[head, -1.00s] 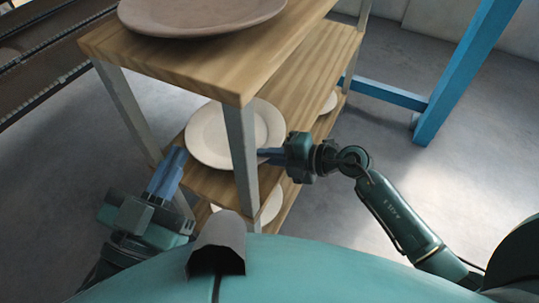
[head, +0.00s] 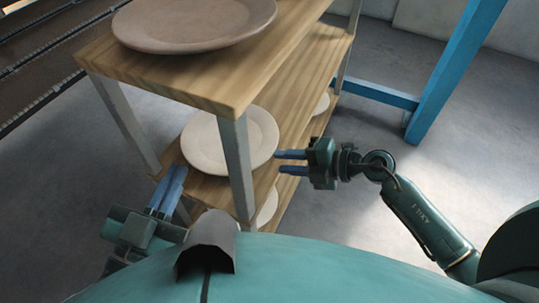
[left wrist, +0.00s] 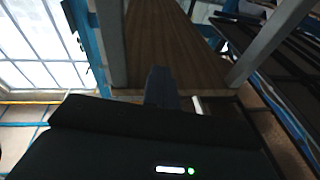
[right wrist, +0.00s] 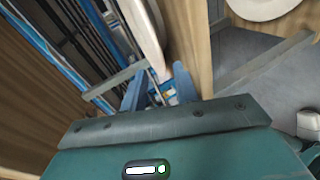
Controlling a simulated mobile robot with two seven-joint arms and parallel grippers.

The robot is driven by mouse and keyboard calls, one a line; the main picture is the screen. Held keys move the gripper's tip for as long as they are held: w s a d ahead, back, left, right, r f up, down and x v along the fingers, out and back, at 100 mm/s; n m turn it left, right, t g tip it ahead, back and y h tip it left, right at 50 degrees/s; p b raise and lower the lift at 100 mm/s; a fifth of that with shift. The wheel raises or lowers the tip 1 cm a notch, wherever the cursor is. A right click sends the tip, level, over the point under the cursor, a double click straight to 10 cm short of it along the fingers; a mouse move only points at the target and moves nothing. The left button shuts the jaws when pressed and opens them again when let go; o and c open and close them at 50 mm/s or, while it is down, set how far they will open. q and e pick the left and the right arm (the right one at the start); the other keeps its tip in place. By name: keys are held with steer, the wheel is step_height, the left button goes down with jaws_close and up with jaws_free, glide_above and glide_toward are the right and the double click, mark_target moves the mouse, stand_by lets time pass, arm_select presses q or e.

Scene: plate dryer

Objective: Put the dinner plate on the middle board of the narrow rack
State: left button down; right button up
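A pale round plate (head: 207,148) lies flat on the middle board (head: 291,123) of the narrow wooden rack, partly hidden behind the front post. I cannot tell for sure that it is the dinner plate. My right gripper (head: 279,162) is open and empty, just right of its rim and apart from it. In the right wrist view a plate (right wrist: 147,32) shows nearly edge-on beyond the open fingers (right wrist: 158,86). My left gripper (head: 176,180) is shut and empty, low beside the rack's left front, pointing at it.
A larger brownish plate (head: 195,22) lies on the top board (head: 240,75). Parts of pale plates (head: 267,209) show lower in the rack. Grey posts (head: 236,165) stand at the corners. A blue frame (head: 440,85) stands behind right. Floor to the right is clear.

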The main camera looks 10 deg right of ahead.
steer(key=p+v, duration=0.1)
steer(key=v, duration=0.4)
steer(key=s+a+r+m+t+h, duration=0.1)
steer(key=s+a+r+m+t, duration=0.1)
steer(key=m, duration=0.5)
steer(key=s+a+r+m+t+h, duration=0.1)
steer(key=s+a+r+m+t, duration=0.1)
steer(key=s+r+m+t, duration=0.2)
steer(key=s+a+r+m+t+h, duration=0.1)
steer(key=r+m+t, duration=0.4)
steer(key=m, duration=0.5)
steer(key=shift+s+a+r, duration=0.75)
steer(key=shift+s+r, duration=0.3)
steer(key=shift+r, duration=0.25)
